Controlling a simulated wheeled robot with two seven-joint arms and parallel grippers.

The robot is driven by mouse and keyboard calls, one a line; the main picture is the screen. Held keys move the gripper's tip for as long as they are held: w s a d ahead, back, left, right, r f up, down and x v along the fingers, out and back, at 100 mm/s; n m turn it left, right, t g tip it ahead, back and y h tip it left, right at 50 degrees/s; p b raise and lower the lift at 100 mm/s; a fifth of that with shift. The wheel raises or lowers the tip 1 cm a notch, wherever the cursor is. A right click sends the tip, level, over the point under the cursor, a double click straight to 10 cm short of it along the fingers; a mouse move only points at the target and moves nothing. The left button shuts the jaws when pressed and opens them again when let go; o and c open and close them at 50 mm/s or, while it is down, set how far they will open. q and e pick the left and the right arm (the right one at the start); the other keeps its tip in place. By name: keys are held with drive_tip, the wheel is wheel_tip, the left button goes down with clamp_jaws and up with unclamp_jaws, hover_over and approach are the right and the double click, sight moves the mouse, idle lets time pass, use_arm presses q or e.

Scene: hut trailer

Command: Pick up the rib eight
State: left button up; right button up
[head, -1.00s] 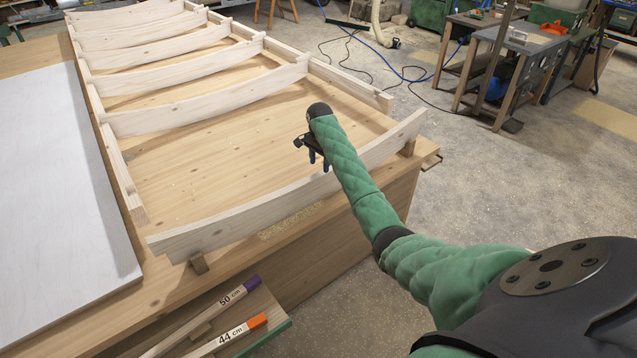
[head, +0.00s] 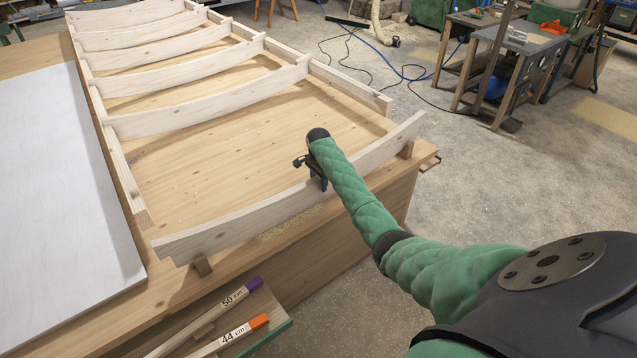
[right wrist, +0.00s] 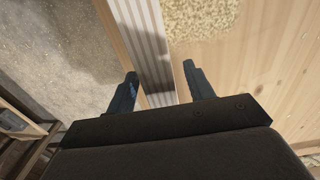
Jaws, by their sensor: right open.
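The rib eight, a long pale curved board (head: 250,218), stands on edge across the front of the workbench, on small wooden blocks. It is separate from the ribs fitted in the frame behind it. My right gripper (head: 319,182) is over the middle of this rib, pointing down. In the right wrist view the rib (right wrist: 142,35) passes between the two open fingers (right wrist: 160,74), one on each side. It is not gripped. My arm partly hides the rib in the head view. My left gripper is not in view.
Behind is the frame with several curved ribs (head: 210,115) on the wooden bench top. A white panel (head: 60,190) lies at left. Below the front edge is a shelf with sticks marked 50 cm (head: 225,305) and 44 cm (head: 235,335).

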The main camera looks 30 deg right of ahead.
drive_tip(key=shift+f, duration=0.4)
clamp_jaws()
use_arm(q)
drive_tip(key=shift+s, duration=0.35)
use_arm(e)
drive_tip(key=shift+w+r, duration=0.1)
drive_tip(key=shift+w, duration=0.05)
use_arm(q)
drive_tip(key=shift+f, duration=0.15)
use_arm(e)
drive_tip(key=shift+r, duration=0.1)
